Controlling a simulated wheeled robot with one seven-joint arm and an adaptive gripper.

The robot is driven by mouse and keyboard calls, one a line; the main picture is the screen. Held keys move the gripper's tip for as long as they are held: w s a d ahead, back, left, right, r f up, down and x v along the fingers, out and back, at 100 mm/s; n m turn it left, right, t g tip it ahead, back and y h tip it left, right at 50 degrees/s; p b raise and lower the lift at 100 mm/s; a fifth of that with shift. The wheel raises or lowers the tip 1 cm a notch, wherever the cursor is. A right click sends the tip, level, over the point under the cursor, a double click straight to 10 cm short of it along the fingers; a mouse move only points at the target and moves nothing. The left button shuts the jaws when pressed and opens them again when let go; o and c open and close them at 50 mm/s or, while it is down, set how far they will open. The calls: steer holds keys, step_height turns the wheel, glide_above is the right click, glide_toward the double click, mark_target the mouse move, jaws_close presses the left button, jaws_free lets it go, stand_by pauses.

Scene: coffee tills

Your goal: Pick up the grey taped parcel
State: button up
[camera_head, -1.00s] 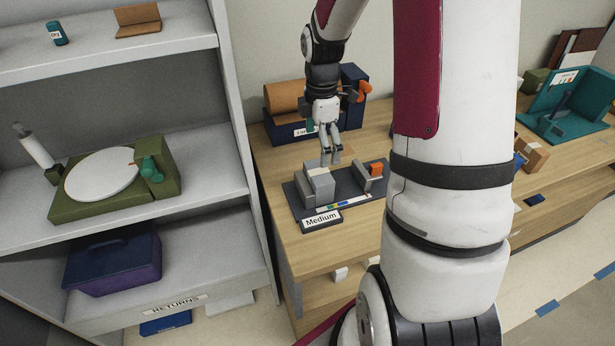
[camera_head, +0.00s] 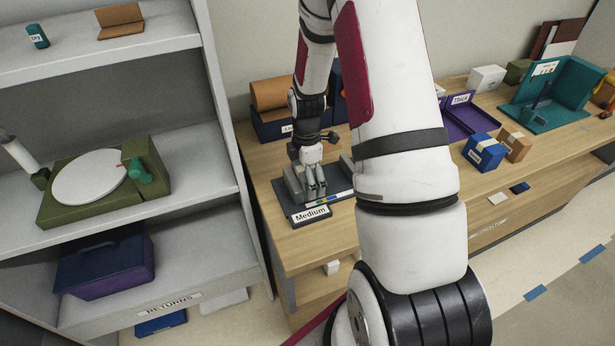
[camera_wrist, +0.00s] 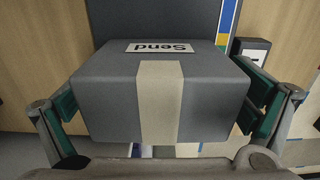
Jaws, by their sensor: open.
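The grey taped parcel (camera_wrist: 108,98) fills the middle of the wrist view. It has a beige strip of tape (camera_wrist: 159,105) and a white label reading "Send". My gripper (camera_wrist: 158,112) is open, with one green-padded finger on each side of the parcel. The pads are close to its sides; whether they touch is unclear.
A navy tray (camera_head: 268,126) with a brown roll stands behind. To the right are a purple tray (camera_head: 484,122), a blue box (camera_head: 484,152), a brown box (camera_head: 515,142) and a teal stand (camera_head: 545,117). A shelf (camera_head: 215,90) stands at the left. The wooden counter (camera_head: 300,242) is bare in front.

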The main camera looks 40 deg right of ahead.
steer(key=shift+f, duration=0.3)
steer(key=c, duration=1.2)
steer(key=shift+r, duration=0.1)
steer(key=shift+c, duration=0.2)
